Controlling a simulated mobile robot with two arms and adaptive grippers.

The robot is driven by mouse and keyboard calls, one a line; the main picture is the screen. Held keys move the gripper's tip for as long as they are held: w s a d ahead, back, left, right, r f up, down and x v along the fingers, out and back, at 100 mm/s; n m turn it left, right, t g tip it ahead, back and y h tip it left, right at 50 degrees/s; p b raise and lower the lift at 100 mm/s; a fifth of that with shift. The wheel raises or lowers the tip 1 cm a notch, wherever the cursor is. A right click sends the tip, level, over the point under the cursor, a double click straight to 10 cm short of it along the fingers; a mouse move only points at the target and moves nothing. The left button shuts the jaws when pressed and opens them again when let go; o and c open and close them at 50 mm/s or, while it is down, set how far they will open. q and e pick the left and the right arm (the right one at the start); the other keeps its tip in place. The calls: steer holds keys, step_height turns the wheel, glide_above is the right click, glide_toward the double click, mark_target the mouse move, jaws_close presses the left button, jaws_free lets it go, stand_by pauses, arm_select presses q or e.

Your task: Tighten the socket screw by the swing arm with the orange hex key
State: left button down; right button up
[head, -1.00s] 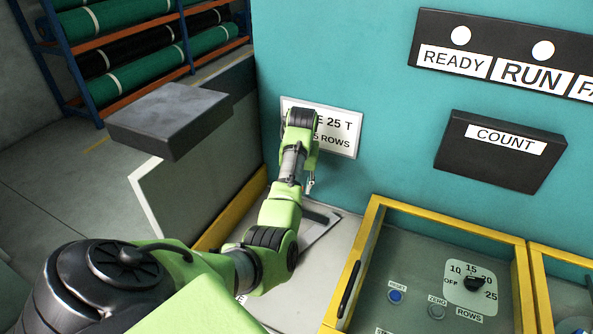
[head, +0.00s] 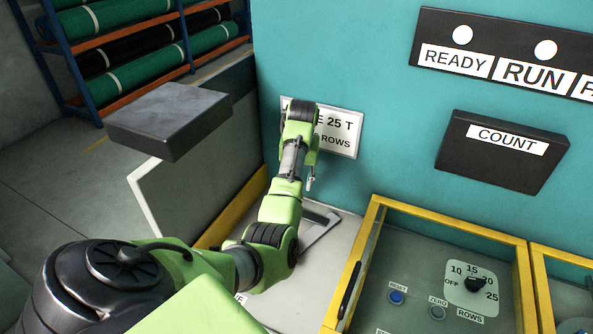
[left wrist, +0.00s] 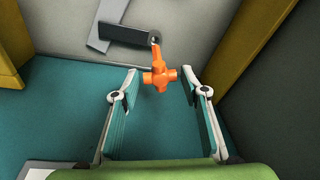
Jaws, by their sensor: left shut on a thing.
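The orange hex key (left wrist: 160,77) has a cross-shaped handle between the two fingers of my left gripper (left wrist: 160,92), which is shut on it. Its shaft reaches to the end of the dark swing arm (left wrist: 128,34). The socket screw (left wrist: 155,41) sits at that end, and the key's tip appears to be at it. Whether the tip is seated I cannot tell. In the head view, my left gripper (head: 310,183) is mostly hidden behind my arm, above the pale bed. My right gripper is not in view.
A teal wall with a white sign (head: 340,135) stands close behind my left arm. A yellow-framed control panel (head: 430,275) lies to the right, and a yellow edge strip (head: 232,207) to the left. A dark grey box (head: 169,118) sticks out at the upper left.

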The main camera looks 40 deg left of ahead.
arm_select(q)
steer(key=shift+r, duration=2)
